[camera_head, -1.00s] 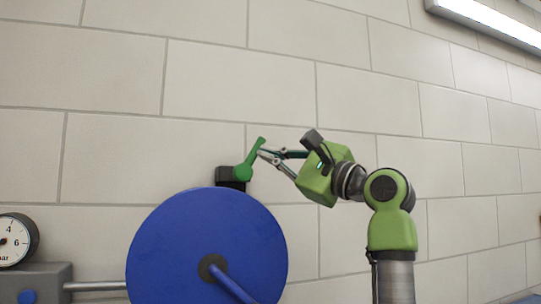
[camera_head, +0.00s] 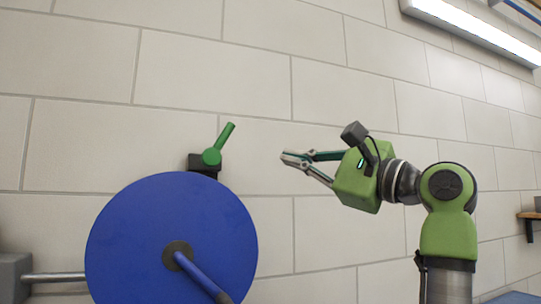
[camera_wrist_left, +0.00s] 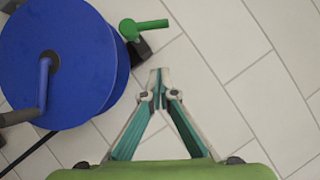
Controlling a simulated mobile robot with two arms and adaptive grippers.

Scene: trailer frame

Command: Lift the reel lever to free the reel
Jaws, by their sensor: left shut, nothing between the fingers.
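The green reel lever (camera_head: 222,140) sits on a black block (camera_head: 203,164) just above the blue reel (camera_head: 150,245). Its free end points up and to the right in the head view. In the left wrist view the lever (camera_wrist_left: 148,25) lies up and left of the fingertips, and the reel (camera_wrist_left: 70,60) fills the upper left. My left gripper (camera_head: 287,158) is shut and empty, to the right of the lever with a clear gap. Its closed fingertips also show in the left wrist view (camera_wrist_left: 159,76). My right gripper is in neither view.
A blue crank handle (camera_head: 203,279) sticks out from the reel's hub. A metal rod (camera_head: 55,277) runs from a grey box (camera_head: 14,278) to the reel's left. Bare block wall (camera_head: 330,225) lies right of the reel. A small shelf (camera_head: 530,217) is at the far right.

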